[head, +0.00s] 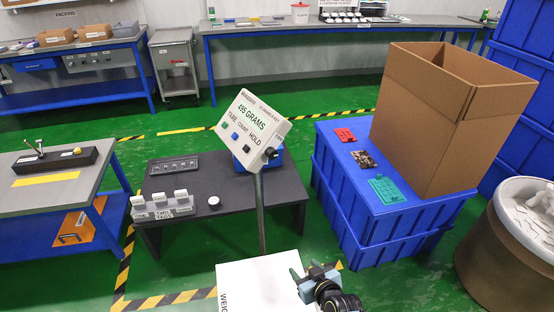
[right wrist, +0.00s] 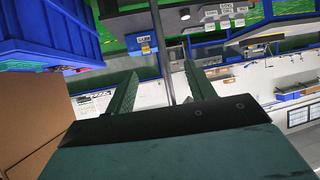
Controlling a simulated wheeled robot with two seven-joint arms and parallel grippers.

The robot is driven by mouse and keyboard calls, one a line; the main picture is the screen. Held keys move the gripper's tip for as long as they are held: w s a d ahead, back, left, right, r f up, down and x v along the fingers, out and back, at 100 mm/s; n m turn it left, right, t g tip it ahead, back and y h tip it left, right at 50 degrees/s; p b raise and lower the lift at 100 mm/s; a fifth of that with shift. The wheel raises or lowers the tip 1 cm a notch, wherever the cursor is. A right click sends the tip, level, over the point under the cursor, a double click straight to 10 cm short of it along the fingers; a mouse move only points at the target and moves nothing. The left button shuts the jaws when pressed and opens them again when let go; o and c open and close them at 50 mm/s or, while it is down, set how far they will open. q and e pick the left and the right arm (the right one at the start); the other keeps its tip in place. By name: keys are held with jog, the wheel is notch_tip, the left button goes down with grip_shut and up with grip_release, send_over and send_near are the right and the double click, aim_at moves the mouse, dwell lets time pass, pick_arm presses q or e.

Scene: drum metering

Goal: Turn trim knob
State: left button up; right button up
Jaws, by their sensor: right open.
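A white display box (head: 252,128) reading 495 GRAMS stands tilted on a grey post (head: 261,215). Its face has TARE, COUNT and HOLD buttons. A black knob (head: 270,153) sits at its right side; I take it for the trim knob, though its label is not readable. My right gripper (head: 314,274) is open and empty, well below and to the right of the knob. In the right wrist view its two green fingers (right wrist: 160,72) are spread, with the post showing between them in the background. My left gripper is not in view.
A white weighing plate (head: 262,288) lies just left of my right gripper. Behind the post is a dark low table (head: 285,187) with several labelled blocks and a small round white-topped piece (head: 213,203). Blue crates (head: 340,215) carrying an open cardboard box (head: 412,130) stand to the right.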

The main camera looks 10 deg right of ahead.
jog(key=w+a+r+t, duration=0.1)
jog(key=w+r+t, duration=0.1)
jog(key=w+r, duration=0.35)
jog(key=w+r+t, duration=0.2)
jog(key=w+r, duration=0.1)
jog(key=r, duration=0.6)
jog(key=t, duration=0.2)
send_near(273, 156)
jog(key=shift+y, duration=0.3)
jog(key=w+b, duration=0.1)
jog(key=w, duration=0.1)
jog(key=w+b, duration=0.2)
jog(key=w, duration=0.1)
jog(key=w+b, duration=0.2)
jog(key=shift+w+a+f, duration=0.15)
jog(key=shift+w+a, duration=0.2)
jog(key=shift+a, duration=0.05)
jog(key=shift+w, duration=0.45)
jog(key=c, duration=1)
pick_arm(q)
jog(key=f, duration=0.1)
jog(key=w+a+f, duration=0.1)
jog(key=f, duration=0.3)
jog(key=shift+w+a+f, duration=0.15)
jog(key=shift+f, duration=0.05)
pick_arm(e)
jog(key=shift+o, duration=0.2)
